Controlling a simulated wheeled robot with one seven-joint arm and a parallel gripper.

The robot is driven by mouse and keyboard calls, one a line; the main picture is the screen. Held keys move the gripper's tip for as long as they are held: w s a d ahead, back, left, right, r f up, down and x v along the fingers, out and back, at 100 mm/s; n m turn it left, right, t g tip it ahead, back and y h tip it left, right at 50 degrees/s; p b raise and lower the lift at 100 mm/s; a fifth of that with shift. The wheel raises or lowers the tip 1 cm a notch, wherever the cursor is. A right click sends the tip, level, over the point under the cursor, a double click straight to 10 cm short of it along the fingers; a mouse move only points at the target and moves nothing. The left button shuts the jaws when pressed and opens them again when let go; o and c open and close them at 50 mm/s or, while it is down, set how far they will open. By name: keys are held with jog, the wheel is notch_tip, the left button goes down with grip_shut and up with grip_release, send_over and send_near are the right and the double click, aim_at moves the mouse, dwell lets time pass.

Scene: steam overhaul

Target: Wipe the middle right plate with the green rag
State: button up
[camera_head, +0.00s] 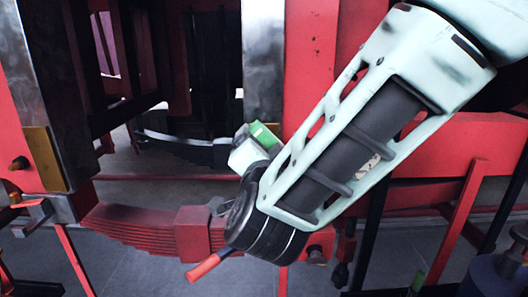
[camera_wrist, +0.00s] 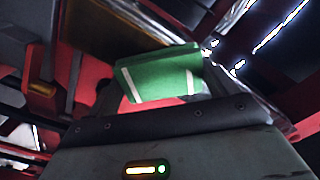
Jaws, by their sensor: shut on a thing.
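The green rag (camera_head: 265,134) is at the tip of my gripper (camera_head: 252,143), which is shut on it. In the wrist view the green rag (camera_wrist: 160,76) shows as a flat green piece with white stripes, beyond the gripper body. A bare steel plate (camera_head: 262,55), upright on the red frame, stands just above the rag in the head view; it looks like the middle right plate. I cannot tell whether the rag touches it. My forearm hides what is to the right and below. The fingertips are mostly hidden.
Another steel upright (camera_head: 40,95) stands at the left. A red leaf spring (camera_head: 140,229) lies low at left centre, with a red-handled tool (camera_head: 208,267) beside it. Red beams (camera_head: 460,140) run behind my arm. The dark gap between the two uprights looks open.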

notch_tip(320, 180, down, 12)
jog(key=b, duration=1.2)
dwell(0.4)
jog(key=shift+r, duration=0.1)
jog(key=shift+s, duration=0.1)
jog(key=shift+s+a+r+b, duration=0.1)
jog(key=shift+s+b, duration=0.95)
jog(key=shift+s, duration=1.9)
jog(key=s, duration=0.3)
jog(key=shift+w+b, duration=0.15)
jog(key=shift+b, duration=0.15)
jog(key=w+b, duration=0.1)
jog(key=w, duration=0.5)
jog(key=shift+w, duration=0.4)
